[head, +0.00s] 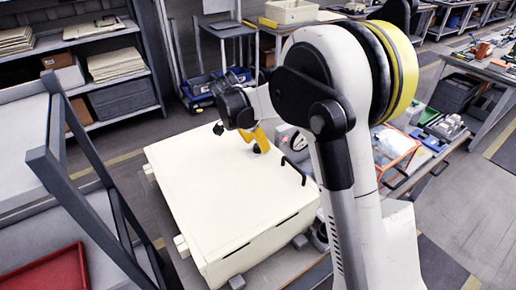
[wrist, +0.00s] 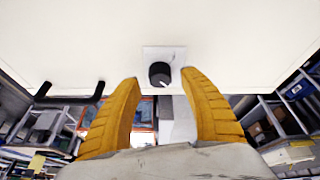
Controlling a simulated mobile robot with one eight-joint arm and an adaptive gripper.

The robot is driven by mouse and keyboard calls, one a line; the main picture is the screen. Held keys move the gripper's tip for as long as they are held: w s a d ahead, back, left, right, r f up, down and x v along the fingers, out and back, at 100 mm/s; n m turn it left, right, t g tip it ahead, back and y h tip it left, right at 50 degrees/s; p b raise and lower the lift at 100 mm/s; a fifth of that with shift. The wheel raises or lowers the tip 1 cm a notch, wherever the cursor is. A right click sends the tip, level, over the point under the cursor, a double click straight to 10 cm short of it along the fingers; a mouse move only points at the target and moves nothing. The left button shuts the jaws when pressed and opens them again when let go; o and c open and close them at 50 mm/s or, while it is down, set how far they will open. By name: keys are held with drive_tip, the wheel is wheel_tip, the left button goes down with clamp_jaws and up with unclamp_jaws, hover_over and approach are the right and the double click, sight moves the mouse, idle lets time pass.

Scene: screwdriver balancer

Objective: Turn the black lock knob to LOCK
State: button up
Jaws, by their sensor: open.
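The black lock knob (wrist: 160,74) sits on a small pale plate (wrist: 178,52) on the cream cabinet face. A short white pointer mark shows on the knob's lower edge, slanting. No lettering on the plate is readable. My gripper (wrist: 160,78) is open, with one yellow finger at each side of the knob in the wrist view. Gaps show between the knob and both fingers, so neither appears to touch it. In the head view my gripper (head: 257,144) is at the cream cabinet (head: 205,200), and the knob cannot be clearly made out there.
A black bar handle (head: 293,171) stands out from the cabinet face; it also shows left of my fingers in the wrist view (wrist: 70,93). A dark rack with a red tray (head: 48,272) is at the left. A cluttered bench (head: 485,60) stands at the right.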

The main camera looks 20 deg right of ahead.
drive_tip(key=shift+x, duration=0.85)
clamp_jaws()
